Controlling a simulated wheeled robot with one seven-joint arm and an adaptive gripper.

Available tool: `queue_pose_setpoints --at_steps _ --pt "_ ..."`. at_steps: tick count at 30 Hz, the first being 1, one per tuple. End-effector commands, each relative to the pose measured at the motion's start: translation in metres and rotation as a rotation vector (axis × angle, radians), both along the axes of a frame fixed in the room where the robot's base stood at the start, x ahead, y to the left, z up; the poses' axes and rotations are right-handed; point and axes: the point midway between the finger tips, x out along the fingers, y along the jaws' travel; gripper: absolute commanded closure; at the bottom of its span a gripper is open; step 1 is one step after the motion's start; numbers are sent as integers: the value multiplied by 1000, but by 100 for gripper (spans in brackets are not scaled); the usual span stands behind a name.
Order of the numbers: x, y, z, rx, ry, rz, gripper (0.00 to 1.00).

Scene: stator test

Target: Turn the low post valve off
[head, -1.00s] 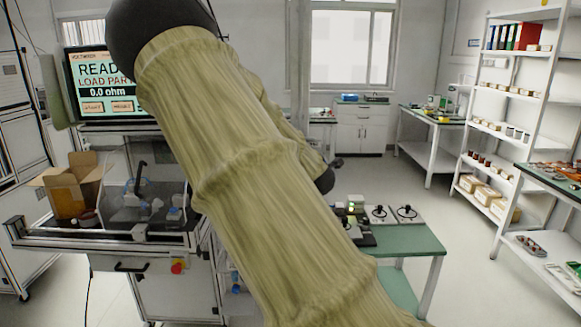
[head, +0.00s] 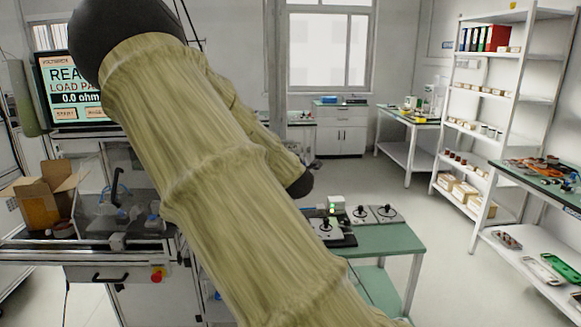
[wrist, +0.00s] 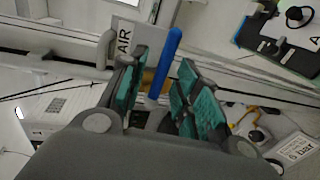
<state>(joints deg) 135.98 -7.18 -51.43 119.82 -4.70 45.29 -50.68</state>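A blue lever (wrist: 166,62) stands up in the wrist view, with a brass-coloured part (wrist: 150,84) at its lower end; it looks like the valve handle. A white plate marked AIR (wrist: 124,38) is just behind it, to the left. My gripper (wrist: 160,88) is open, with teal pads on both fingers. The lever shows between the two fingers, nearer the right one; I cannot tell whether either finger touches it. The valve's lower body is hidden behind my gripper. In the head view my arm crosses the middle, and my gripper is not visible.
The head view shows a test bench (head: 95,255) with a screen (head: 75,88), a green table (head: 385,240), and shelves (head: 480,120). Open floor (head: 455,280) lies at right.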

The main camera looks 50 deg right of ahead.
Motion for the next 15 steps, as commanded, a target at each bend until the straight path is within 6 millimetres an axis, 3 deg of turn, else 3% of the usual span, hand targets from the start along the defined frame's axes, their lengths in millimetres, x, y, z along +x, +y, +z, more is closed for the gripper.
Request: queue_pose_setpoints --at_steps 5,15 --pt "-11 11 4 -1 -1 0 68" --pt "-56 52 15 0 2 -1 68"
